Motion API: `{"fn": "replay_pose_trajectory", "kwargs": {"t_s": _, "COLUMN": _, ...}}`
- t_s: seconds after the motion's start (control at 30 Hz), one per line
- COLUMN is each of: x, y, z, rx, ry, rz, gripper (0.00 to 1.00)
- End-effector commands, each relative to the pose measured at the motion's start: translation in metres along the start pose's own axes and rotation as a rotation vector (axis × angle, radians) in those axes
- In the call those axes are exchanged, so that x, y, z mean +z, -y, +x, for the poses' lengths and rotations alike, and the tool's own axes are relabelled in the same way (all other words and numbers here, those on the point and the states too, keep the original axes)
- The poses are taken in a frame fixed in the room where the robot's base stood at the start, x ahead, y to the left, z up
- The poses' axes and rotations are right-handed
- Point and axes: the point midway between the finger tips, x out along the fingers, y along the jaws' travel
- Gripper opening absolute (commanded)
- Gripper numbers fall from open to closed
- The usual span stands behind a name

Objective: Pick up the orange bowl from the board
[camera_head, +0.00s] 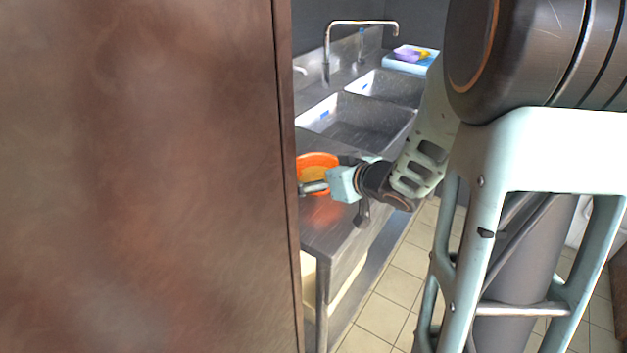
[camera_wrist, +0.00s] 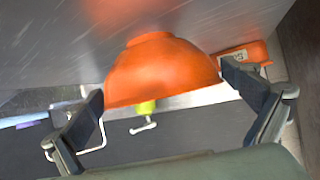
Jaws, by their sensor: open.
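The orange bowl (camera_head: 318,159) stands on the steel counter in the head view, partly hidden by my gripper. In the wrist view, which looks upside down, the bowl (camera_wrist: 165,70) shows its narrow foot at the top and wide rim below. My gripper (camera_wrist: 162,82) is open, with one finger on each side of the bowl. The right finger's tip is close to the bowl wall; I cannot tell if it touches. The left finger's tip is just off the rim. In the head view my gripper (camera_head: 314,187) is at the bowl's near side. I cannot make out a separate board.
A steel counter (camera_head: 330,218) holds two sink basins (camera_head: 357,122) under a tall faucet (camera_head: 327,55). A blue tray (camera_head: 396,66) with purple and yellow items is at the far end. A brown panel (camera_head: 140,180) blocks the left. Another orange object (camera_wrist: 258,52) lies beyond the right finger.

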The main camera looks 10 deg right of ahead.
Motion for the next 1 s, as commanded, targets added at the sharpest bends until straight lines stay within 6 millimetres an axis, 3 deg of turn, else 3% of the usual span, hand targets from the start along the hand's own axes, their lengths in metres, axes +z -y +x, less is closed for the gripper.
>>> {"fn": "replay_pose_trajectory", "kwargs": {"t_s": 0.1, "x": 0.0001, "y": 0.0005, "z": 0.0088, "rx": -0.001, "ry": 0.0, "rz": -0.001, "gripper": 1.0}}
{"fn": "replay_pose_trajectory", "kwargs": {"t_s": 0.33, "x": -0.0006, "y": 0.0001, "z": 0.0088, "rx": 0.001, "ry": 0.0, "rz": -0.001, "gripper": 0.99}}
{"fn": "replay_pose_trajectory", "kwargs": {"t_s": 0.63, "x": -0.0007, "y": -0.0001, "z": 0.0085, "rx": 0.001, "ry": 0.0, "rz": -0.001, "gripper": 0.68}}
{"fn": "replay_pose_trajectory", "kwargs": {"t_s": 1.0, "x": -0.0056, "y": 0.0006, "z": 0.0075, "rx": 0.001, "ry": 0.0, "rz": -0.001, "gripper": 0.68}}
